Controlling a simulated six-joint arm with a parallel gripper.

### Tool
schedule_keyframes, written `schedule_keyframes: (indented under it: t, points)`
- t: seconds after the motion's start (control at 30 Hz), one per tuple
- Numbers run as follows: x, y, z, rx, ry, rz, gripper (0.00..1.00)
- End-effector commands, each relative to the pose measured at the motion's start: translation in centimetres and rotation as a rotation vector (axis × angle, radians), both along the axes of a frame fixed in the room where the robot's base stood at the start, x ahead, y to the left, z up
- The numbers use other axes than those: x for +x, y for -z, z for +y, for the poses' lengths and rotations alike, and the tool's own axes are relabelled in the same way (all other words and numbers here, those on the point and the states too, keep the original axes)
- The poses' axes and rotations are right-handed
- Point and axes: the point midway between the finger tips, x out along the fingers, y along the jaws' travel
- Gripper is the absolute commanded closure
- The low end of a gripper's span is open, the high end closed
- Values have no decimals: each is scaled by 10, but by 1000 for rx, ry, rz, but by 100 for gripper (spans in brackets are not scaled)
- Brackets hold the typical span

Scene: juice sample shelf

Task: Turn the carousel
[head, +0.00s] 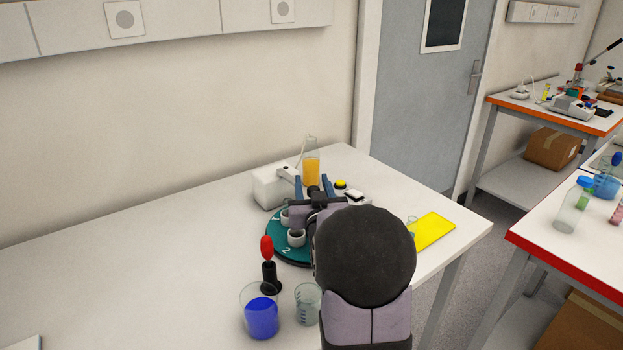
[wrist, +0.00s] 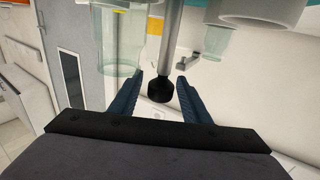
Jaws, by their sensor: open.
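The carousel (head: 275,236) is a teal disc with white numbers and small white cups (head: 296,238), on the table in the head view. My arm hides its right part. My gripper (head: 312,179) is over the carousel, its two blue fingers apart. In the wrist view, a grey post with a black knob (wrist: 160,88) stands between the open fingers (wrist: 159,76), with a visible gap on each side. The picture there looks upside down, with white cups (wrist: 265,10) and a clear glass vessel (wrist: 115,45) near the top edge.
A white device (head: 273,188) and a bottle of orange liquid (head: 312,171) stand behind. A red-handled stand (head: 267,262), a beaker of blue liquid (head: 262,318) and an empty beaker (head: 306,304) stand in front. A yellow mat (head: 433,232) lies right. The table's left is mostly clear.

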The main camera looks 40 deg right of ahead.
Motion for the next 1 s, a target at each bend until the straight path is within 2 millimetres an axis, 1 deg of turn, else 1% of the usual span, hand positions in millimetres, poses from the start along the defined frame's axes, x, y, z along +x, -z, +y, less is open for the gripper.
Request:
schedule_keyframes:
  t: [0.1,0.2,0.5,0.53,0.57,0.6,0.67,0.7,1.0]
  points:
    - [9,-1,-5,0,0,0,57]
    - [12,0,-7,0,0,0,57]
    - [14,0,-8,0,0,-1,57]
    - [14,0,-8,0,0,-1,59]
    - [14,0,-8,0,0,-1,66]
    - [14,0,-8,0,0,-1,76]
    - [14,0,-7,-1,0,0,90]
    - [14,0,-7,-1,0,0,100]
    - [14,0,-7,-1,-7,0,100]
